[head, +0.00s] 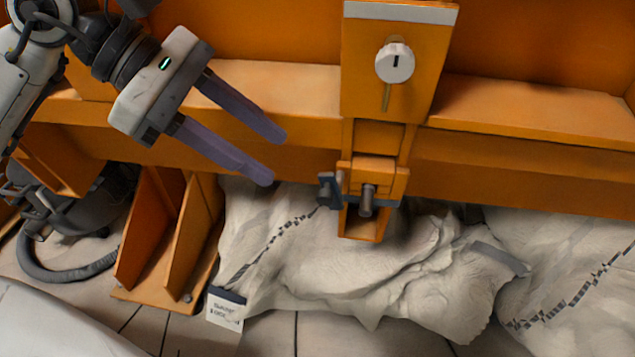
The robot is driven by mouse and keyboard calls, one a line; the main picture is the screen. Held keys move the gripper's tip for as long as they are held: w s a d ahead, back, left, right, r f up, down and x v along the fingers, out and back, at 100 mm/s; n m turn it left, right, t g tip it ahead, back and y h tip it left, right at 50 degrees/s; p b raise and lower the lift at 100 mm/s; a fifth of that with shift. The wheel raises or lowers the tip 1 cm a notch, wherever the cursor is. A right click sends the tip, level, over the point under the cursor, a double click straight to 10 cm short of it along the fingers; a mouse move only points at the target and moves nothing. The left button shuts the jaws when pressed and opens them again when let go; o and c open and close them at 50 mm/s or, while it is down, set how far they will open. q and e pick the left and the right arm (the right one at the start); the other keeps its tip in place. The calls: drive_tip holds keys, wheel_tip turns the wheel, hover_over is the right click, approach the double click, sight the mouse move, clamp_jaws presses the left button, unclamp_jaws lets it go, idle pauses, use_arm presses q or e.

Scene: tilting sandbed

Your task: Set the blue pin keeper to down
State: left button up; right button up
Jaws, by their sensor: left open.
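A small dark blue-grey piece (328,190), which looks like the pin keeper, sits at the left side of an orange bracket (372,172) below the beam. A grey metal pin (367,200) shows at the front of the bracket, with blue-grey parts around it. I cannot tell clearly whether the keeper is up or down. My left gripper (272,157) is open and empty, with its two purple-grey fingers pointing right and down. Its fingertips are left of and slightly above the keeper, apart from it in the picture. My right gripper is not in view.
An orange plate with a white round knob (395,63) stands above the bracket. The orange beam (500,145) runs across behind. Pale sacks (330,265) lie below and around the bracket. An orange ribbed support (170,240) and a dark hose (65,270) are at left.

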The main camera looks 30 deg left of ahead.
sight(321, 190)
use_arm(q)
drive_tip(key=x, duration=0.9)
drive_tip(key=shift+d, duration=0.1)
drive_tip(key=shift+s, duration=0.15)
clamp_jaws()
